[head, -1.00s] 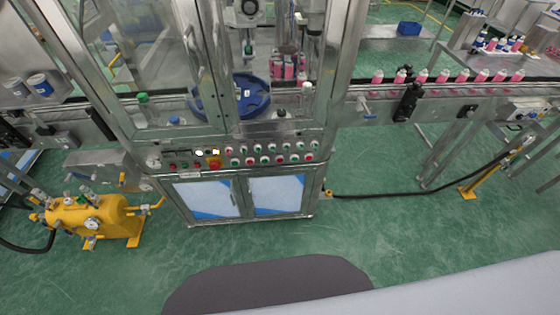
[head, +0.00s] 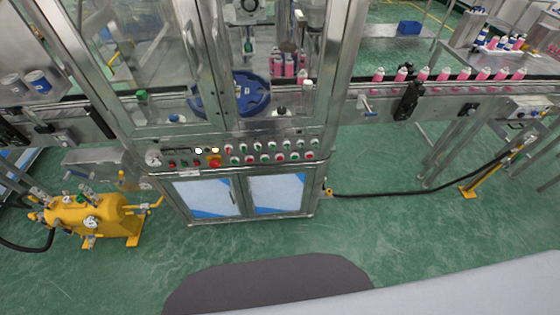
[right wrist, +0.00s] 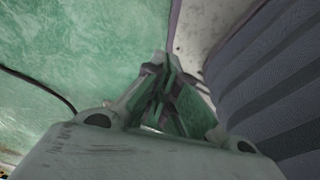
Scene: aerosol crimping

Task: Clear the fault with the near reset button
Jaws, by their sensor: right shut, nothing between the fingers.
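The control panel (head: 240,158) runs across the front of the machine in the head view. Labels are too small to read, so I cannot tell which one is the near reset button. My right gripper (right wrist: 167,68) shows in the right wrist view, shut and empty, over green floor and away from the panel. My left gripper is out of view.
Glass guard doors (head: 150,60) enclose the blue star wheel (head: 248,92) above the panel. A conveyor (head: 450,88) with several pink cans leads right. A yellow pump unit (head: 90,216) stands at the left. Green floor in front of the cabinet (head: 245,195) is open.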

